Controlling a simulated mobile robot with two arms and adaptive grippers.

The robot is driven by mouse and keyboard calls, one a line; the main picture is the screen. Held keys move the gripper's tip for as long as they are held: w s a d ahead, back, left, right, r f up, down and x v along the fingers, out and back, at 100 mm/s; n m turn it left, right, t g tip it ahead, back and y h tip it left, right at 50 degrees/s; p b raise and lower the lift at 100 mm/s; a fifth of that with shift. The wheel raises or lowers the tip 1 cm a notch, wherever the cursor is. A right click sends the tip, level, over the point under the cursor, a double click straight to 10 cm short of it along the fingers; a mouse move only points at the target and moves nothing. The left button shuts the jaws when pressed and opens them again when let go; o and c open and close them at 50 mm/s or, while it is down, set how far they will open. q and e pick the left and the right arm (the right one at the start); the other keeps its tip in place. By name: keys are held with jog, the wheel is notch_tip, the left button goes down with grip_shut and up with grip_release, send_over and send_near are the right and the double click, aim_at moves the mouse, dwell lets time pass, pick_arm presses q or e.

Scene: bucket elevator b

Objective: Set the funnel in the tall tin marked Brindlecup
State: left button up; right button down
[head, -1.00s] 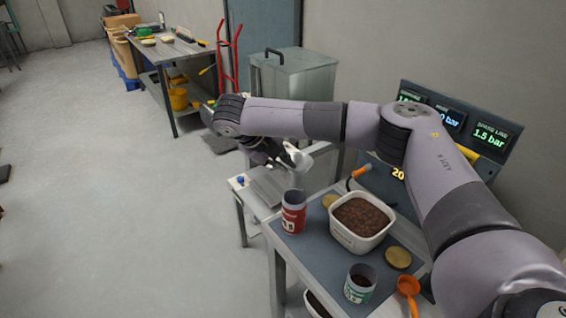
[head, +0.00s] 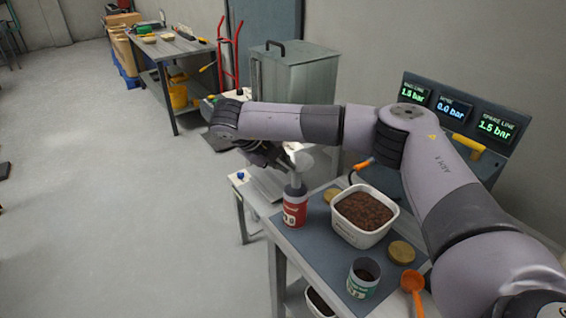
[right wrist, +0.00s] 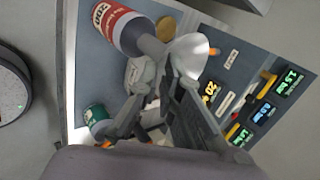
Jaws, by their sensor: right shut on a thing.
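The tall red tin (head: 295,212) stands upright at the left edge of the dark mat; its lettering is too small to read surely. It also shows in the right wrist view (right wrist: 118,26). The pale funnel (head: 303,160) is in my right gripper (head: 284,160), cone up and spout down. Its spout overlaps the red tin's mouth; how deep it sits inside is hidden. In the right wrist view the funnel's cone (right wrist: 190,52) lies beside my gripper fingers (right wrist: 148,78), which are shut on it. My left gripper is not in view.
A white tub of brown granules (head: 345,236) stands right of the red tin. A shorter green-labelled tin (head: 363,278), an orange scoop (head: 413,284) and a gold lid (head: 401,252) are nearer. A gauge panel (head: 455,115) stands behind.

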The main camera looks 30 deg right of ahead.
notch_tip(320, 180, down, 8)
jog(key=b, duration=0.5)
jog(key=shift+b, duration=0.3)
jog(key=shift+f, duration=0.1)
jog(key=c, duration=1.7)
grip_release()
jog(key=shift+r+p, duration=2.1)
jog(key=shift+r, duration=1.95)
